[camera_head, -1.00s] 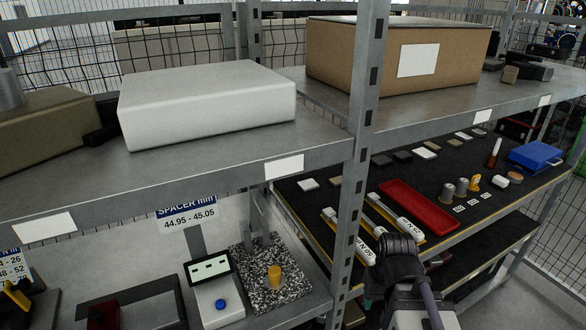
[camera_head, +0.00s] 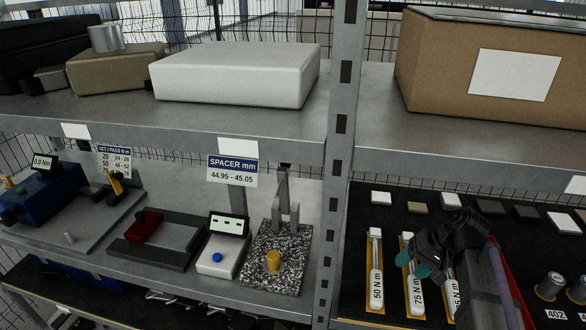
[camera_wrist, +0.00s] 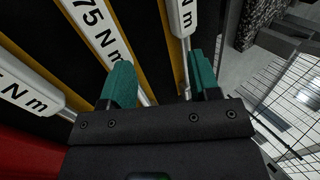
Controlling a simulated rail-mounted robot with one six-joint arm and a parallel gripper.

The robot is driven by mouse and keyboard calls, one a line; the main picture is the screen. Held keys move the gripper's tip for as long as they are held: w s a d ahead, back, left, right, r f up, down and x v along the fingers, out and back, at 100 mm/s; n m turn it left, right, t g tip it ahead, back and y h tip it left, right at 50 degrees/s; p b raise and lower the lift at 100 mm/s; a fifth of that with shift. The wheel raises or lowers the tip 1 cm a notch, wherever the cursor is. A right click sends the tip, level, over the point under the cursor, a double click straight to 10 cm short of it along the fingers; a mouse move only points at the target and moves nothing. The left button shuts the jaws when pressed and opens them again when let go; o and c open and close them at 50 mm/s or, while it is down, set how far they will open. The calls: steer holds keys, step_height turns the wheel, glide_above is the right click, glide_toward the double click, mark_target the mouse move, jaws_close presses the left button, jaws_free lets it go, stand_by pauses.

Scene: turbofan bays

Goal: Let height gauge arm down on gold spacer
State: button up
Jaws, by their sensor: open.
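The height gauge's grey column (camera_head: 282,188) rises at the back of that plate, behind the spacer. Its arm is too small to make out clearly, and I cannot tell whether it touches the spacer. My gripper (camera_head: 413,264) is to the right, beyond the shelf post, over the torque wrenches on the black bench. Its teal fingers are apart and empty; in the wrist view my gripper (camera_wrist: 162,84) shows the 75 N m wrench (camera_wrist: 98,30) beyond the fingers.
A readout box with a blue button (camera_head: 217,257) stands left of the granite plate. A perforated upright post (camera_head: 336,160) stands between the plate and my gripper. An upper shelf with a white box (camera_head: 235,75) overhangs the plate. A SPACER sign (camera_head: 232,170) hangs below it.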

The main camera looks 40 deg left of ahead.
steer(key=w+a+r+n+g+y, duration=0.25)
steer(key=a+r+g, duration=0.2)
steer(key=a, duration=0.65)
steer(key=w+a+r+n+g+y+b, duration=0.1)
steer(key=w+a+r+n+g+y, duration=0.3)
steer(key=a, duration=0.7)
steer(key=a+r+n+g+y, duration=0.1)
steer(key=a+r+n+g, duration=0.15)
steer(key=a+r, duration=0.6)
steer(key=s+a+f+m, duration=0.1)
steer(key=s+a+f, duration=0.1)
steer(key=s+a, duration=0.5)
steer(key=a, duration=0.3)
steer(key=shift+s, duration=0.1)
jaws_close()
